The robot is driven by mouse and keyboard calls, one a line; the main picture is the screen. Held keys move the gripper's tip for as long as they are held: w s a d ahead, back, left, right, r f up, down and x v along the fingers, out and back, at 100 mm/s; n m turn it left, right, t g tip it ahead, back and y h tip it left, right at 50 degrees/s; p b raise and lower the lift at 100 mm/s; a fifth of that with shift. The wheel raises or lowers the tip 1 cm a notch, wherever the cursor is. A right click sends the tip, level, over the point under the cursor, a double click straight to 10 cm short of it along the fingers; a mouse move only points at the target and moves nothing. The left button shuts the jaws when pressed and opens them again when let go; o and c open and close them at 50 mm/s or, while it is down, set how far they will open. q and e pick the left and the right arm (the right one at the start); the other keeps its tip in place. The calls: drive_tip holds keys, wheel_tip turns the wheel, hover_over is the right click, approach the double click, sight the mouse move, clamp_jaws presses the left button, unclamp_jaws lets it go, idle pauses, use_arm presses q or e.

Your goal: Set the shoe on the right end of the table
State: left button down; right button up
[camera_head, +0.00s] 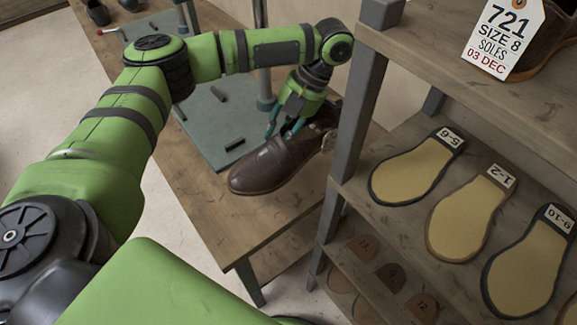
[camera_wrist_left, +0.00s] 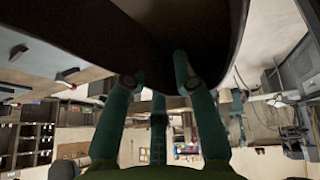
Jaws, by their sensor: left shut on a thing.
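The brown leather shoe (camera_head: 268,167) is at the right end of the wooden table (camera_head: 230,225), toe pointing to the lower left. My left gripper (camera_head: 287,128) is shut on the shoe from behind and above. In the left wrist view the dark shoe (camera_wrist_left: 160,30) fills the top, with the teal fingers (camera_wrist_left: 160,85) against it. I cannot tell whether the sole touches the tabletop. A tag shows at the shoe's heel side. My right gripper is not in view.
A shelf rack (camera_head: 352,130) stands close to the right of the shoe, with sole patterns (camera_head: 410,172) and a tagged shoe (camera_head: 547,42) on it. A grey-green machine base (camera_head: 215,115) lies on the table behind. The table's near corner is bare.

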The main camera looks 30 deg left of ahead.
use_arm(q)
drive_tip(key=f, duration=0.4)
drive_tip(key=shift+s+f, duration=0.3)
drive_tip(key=shift+s, duration=0.05)
drive_tip(key=shift+f, duration=0.55)
wheel_tip(320, 180, down, 3)
drive_tip(key=shift+f, duration=0.3)
drive_tip(key=c, duration=1)
unclamp_jaws()
drive_tip(key=shift+o, duration=0.2)
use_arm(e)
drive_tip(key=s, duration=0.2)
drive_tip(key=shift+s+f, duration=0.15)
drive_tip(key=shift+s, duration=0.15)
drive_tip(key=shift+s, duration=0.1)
